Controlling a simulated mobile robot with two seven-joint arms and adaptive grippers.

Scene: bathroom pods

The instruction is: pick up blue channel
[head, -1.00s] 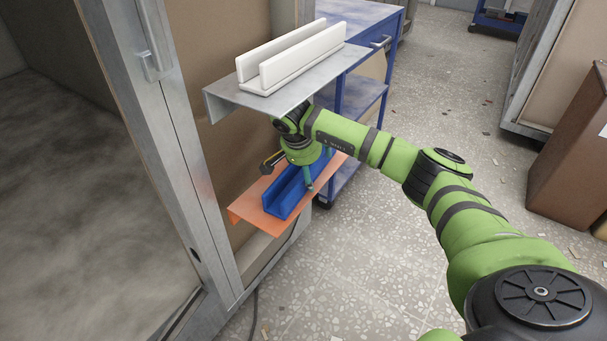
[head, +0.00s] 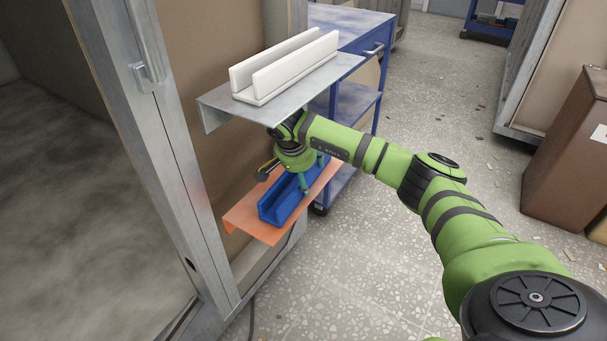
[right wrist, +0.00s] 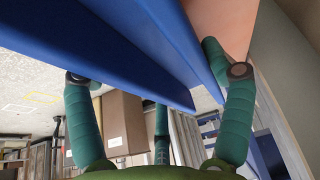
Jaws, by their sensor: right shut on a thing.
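The blue channel (head: 283,206) is a long U-shaped piece on the orange shelf (head: 258,230), low on the pod's side. In the right wrist view the blue channel (right wrist: 125,45) runs diagonally between my green fingers. My right gripper (head: 305,185) reaches in under the grey upper shelf and is shut on the blue channel. Part of the gripper and the channel's far end are hidden behind my arm and wrist. I see no clear gap between the channel and the orange shelf. My left gripper is not in view.
A white channel (head: 286,68) rests on the grey shelf (head: 215,105) just above my right wrist. A blue cart (head: 351,29) stands close behind. The pod's metal frame (head: 165,140) is at left. Open floor (head: 400,270) lies at right, with a brown box (head: 565,150) beyond.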

